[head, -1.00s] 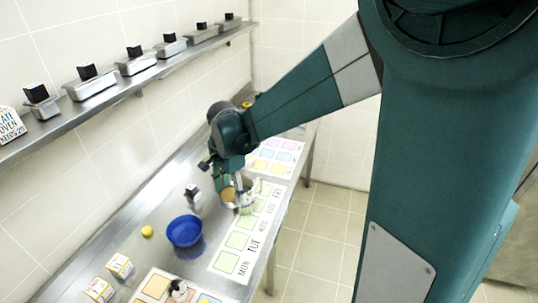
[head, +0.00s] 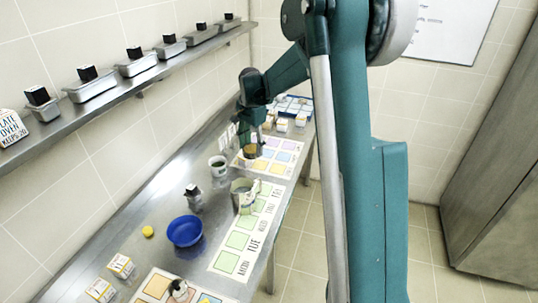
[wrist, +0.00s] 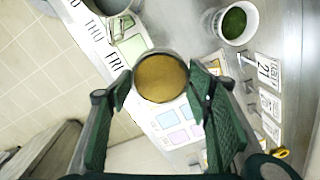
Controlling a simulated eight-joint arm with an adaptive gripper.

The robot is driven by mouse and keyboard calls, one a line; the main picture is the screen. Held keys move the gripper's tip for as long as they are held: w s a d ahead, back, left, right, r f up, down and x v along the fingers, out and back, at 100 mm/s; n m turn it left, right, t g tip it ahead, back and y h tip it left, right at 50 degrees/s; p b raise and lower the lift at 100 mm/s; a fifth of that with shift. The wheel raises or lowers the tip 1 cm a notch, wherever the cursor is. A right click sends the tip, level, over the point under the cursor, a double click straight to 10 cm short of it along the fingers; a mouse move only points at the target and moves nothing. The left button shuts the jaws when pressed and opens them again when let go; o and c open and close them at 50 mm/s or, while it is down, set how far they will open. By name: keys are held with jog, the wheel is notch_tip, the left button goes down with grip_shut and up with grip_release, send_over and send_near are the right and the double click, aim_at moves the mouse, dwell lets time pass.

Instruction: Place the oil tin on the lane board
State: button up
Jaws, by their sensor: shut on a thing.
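My gripper (wrist: 160,88) is shut on a round tin with a golden-brown top (wrist: 160,78), which I take for the oil tin. In the head view, my gripper (head: 250,134) and the held tin (head: 251,151) are over or near the board with purple, yellow and orange squares (head: 284,145). I cannot tell whether the tin touches it. A second white board with green squares and day names (head: 222,262) lies nearer along the counter. No label shows which board is the lane board. The tin's underside is hidden.
A metal pot (head: 243,190) stands by the day board. A white cup with green contents (head: 218,167), a dark-topped shaker (head: 193,200) and a blue bowl (head: 185,231) stand along the wall side. Small boxes and a blue tray (head: 293,105) are at the far end.

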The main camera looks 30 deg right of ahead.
jog(key=w+d+f, duration=0.1)
jog(key=w+d, duration=0.4)
jog(key=d, duration=0.4)
jog(key=w+d+f, duration=0.1)
jog(key=w+d, duration=0.4)
jog(key=d, duration=0.4)
notch_tip(320, 180, down, 5)
jog(key=shift+a+f+p, duration=0.1)
jog(key=shift+p, duration=0.3)
jog(key=shift+w+f, duration=0.1)
jog(key=shift+f, duration=3.05)
jog(key=shift+f, duration=0.1)
jog(key=shift+f, duration=1.75)
jog(key=shift+f+b, duration=0.15)
jog(key=shift+b, duration=0.15)
